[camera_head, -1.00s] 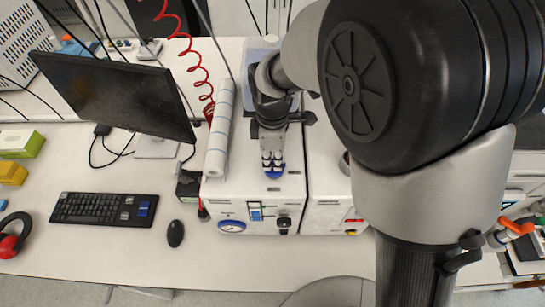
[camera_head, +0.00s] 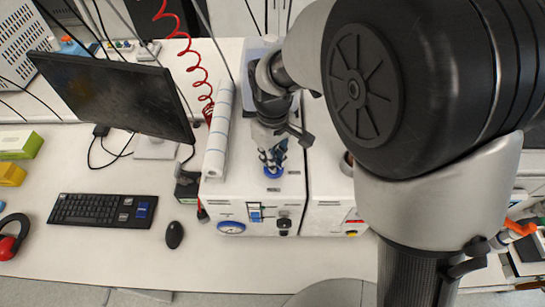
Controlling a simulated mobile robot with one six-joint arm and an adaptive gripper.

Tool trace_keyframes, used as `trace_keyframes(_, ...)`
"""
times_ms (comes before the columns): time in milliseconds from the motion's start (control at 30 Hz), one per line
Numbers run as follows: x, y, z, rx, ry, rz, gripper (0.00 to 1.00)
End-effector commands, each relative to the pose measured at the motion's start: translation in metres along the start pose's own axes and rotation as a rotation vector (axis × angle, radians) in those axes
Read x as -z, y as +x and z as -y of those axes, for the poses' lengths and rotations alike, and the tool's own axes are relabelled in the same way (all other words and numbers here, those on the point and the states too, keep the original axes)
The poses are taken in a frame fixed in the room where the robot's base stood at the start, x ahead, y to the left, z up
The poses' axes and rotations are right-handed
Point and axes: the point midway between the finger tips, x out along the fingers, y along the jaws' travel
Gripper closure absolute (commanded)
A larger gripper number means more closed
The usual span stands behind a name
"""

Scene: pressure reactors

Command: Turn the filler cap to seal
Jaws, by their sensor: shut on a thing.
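The blue filler cap (camera_head: 272,172) sits on the top face of the white reactor housing (camera_head: 225,196), near its front edge. My gripper (camera_head: 272,162) points down over the cap with its fingertips at it. The fingers are shut on the cap and hide part of it. The wrist above the fingers is turned at an angle.
A roll of white paper (camera_head: 218,135) lies along the left of the housing top. A second white housing (camera_head: 330,200) stands to the right. A monitor (camera_head: 112,90), a keyboard (camera_head: 103,210) and a mouse (camera_head: 174,234) are on the bench at left.

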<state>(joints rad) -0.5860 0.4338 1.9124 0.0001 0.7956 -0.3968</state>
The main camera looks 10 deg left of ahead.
Motion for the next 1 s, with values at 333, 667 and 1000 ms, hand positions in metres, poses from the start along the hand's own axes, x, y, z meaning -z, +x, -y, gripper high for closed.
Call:
trace_keyframes(333, 0.0000, -0.0002, -0.0015, 0.000, 0.329, -0.001, 1.00)
trace_keyframes(667, -0.0003, -0.0004, -0.0024, 0.000, 0.589, -0.001, 1.00)
trace_keyframes(1000, -0.0006, -0.0005, -0.0028, 0.000, 0.734, -0.002, 1.00)
